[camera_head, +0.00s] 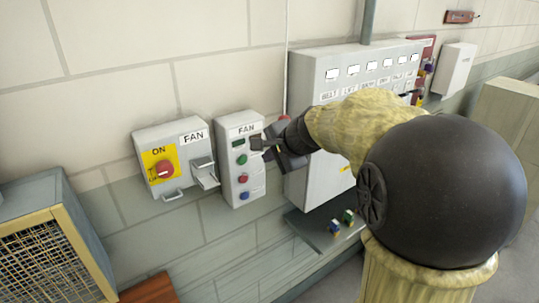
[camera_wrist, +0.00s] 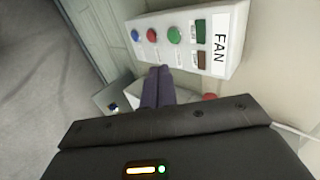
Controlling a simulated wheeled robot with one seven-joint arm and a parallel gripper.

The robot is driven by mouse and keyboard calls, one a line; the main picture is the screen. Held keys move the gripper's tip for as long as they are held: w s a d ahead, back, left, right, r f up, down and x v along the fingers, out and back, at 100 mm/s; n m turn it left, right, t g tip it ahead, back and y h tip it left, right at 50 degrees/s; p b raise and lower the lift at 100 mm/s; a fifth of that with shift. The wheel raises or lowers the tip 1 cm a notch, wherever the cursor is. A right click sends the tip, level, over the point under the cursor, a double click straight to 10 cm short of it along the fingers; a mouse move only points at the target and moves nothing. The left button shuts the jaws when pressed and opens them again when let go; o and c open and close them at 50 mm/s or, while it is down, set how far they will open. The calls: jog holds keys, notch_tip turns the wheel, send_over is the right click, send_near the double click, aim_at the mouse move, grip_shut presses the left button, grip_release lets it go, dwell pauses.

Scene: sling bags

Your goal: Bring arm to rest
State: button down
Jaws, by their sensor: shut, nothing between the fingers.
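My arm reaches from the right of the head view toward the wall, with my gripper (camera_head: 259,144) just in front of the right side of the FAN button box (camera_head: 241,200). The gripper is empty and shut; in the wrist view its fingers (camera_wrist: 159,72) are together, beside the box's lower edge. I cannot tell whether they touch the box. The box bears green, red and blue buttons and also shows in the wrist view (camera_wrist: 190,55).
A FAN switch box (camera_head: 180,150) with a red knob hangs left. A large labelled grey cabinet (camera_head: 310,110) stands behind my arm. A small shelf (camera_head: 318,232) with little blocks is below. A mesh-fronted unit (camera_head: 50,255) stands lower left.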

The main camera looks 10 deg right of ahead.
jog(key=s+d+f+n+g+h, duration=0.1)
jog(key=s+f+n+g+h, duration=0.2)
jog(key=s+f+n, duration=1)
jog(key=s+f+g, duration=0.3)
jog(key=s+f, duration=0.3)
jog(key=s, duration=0.2)
jog(key=shift+s+d+f+h, duration=0.15)
jog(key=shift+s+f+h, duration=0.05)
jog(key=shift+s+h, duration=0.1)
jog(key=shift+w, duration=0.15)
